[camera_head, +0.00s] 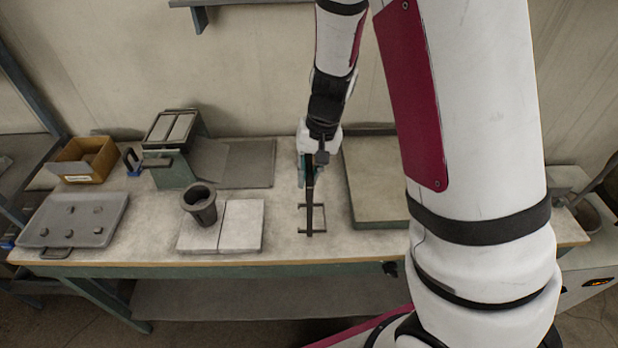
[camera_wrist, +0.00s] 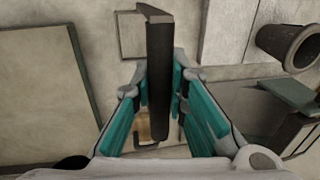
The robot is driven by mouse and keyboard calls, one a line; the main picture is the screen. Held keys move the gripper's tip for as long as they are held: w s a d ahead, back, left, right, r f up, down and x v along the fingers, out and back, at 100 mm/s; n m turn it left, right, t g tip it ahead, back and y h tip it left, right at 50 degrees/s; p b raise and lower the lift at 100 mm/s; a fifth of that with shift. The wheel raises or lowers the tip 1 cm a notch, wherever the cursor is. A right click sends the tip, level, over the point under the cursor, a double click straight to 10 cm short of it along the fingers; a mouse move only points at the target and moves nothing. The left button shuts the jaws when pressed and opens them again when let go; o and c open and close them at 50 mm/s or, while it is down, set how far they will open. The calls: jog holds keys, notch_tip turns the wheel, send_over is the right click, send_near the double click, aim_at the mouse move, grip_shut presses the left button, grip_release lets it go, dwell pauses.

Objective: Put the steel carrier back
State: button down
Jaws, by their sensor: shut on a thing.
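The steel carrier (camera_head: 311,208) is a long dark bar, seen below my gripper (camera_head: 309,170) over the middle of the worktable. In the wrist view the carrier's bar (camera_wrist: 159,70) runs between the two teal fingers of my gripper (camera_wrist: 163,85), which are shut on it. A thin dark rectangular frame (camera_head: 325,219) shows beside the bar's lower end, and a pale square outline shows there in the wrist view. I cannot tell whether the frame is part of the carrier or stands on the table, nor whether the bar touches the table.
Left of the carrier, a dark crucible-like pot (camera_head: 201,206) stands on pale slabs (camera_head: 240,226). A flat grey tray (camera_head: 365,185) lies to the right. A grey mould plate (camera_head: 70,222), a yellow bin (camera_head: 84,160) and a green box stand (camera_head: 172,172) are farther left. Bare tabletop surrounds the carrier.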

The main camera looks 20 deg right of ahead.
jog(key=shift+f, duration=0.85)
jog(key=shift+f, duration=0.2)
jog(key=c, duration=1.6)
grip_release()
jog(key=shift+r, duration=0.1)
